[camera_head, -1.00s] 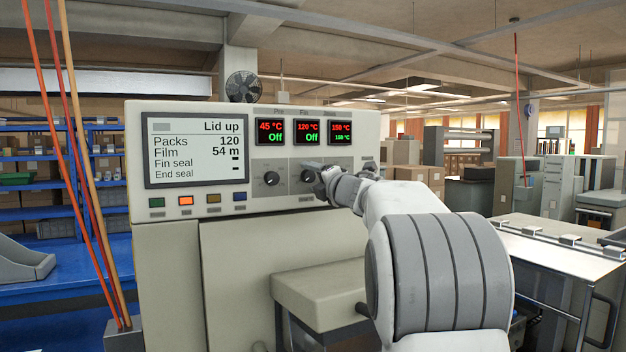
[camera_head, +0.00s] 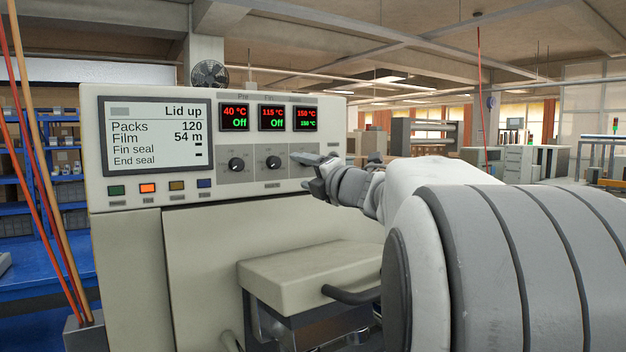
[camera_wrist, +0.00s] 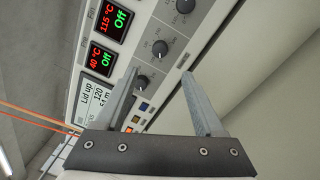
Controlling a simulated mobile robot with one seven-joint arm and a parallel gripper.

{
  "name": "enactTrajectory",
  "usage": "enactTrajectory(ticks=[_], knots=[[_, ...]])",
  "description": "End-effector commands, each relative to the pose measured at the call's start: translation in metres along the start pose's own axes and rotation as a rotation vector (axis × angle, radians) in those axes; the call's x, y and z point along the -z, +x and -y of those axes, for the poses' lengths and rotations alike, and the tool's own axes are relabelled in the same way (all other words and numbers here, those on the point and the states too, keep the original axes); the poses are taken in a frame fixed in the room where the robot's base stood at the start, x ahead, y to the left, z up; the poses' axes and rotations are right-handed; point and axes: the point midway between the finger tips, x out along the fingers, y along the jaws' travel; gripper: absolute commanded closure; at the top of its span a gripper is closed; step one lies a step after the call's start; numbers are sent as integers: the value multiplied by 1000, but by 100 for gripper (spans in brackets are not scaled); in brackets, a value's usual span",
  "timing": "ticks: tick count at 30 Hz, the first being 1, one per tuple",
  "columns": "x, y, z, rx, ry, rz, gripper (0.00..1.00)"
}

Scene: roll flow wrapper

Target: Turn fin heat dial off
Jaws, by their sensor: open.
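The fin heat dial (camera_head: 273,162) is the middle black knob on the machine's front panel. Its display (camera_head: 272,118) above reads a red 115 °C and a green "Off". My gripper (camera_head: 308,170) is open and empty, just right of this dial in the head view, covering the third dial there. In the wrist view, the fin dial (camera_wrist: 160,48) lies beyond the open fingertips (camera_wrist: 158,75), roughly between their lines. No finger visibly touches it. The exact pointer angle is too small to tell.
The left dial (camera_head: 236,165) sits under a display (camera_head: 234,118) reading 40 °C, "Off". The third display (camera_head: 306,119) shows 150 °C without "Off". The third dial (camera_wrist: 185,5) shows in the wrist view. A beige ledge (camera_head: 310,275) juts out below the panel.

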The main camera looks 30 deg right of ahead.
Motion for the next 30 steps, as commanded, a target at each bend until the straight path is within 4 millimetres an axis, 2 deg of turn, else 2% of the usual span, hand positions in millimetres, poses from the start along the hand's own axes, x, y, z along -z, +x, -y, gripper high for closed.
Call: enactTrajectory(ticks=[3,10,23,30], knots=[[0,-24,0,0,-1,1,29],[0,-48,0,1,-1,0,29],[0,-50,0,3,4,4,29],[-3,-46,0,97,149,136,29]])
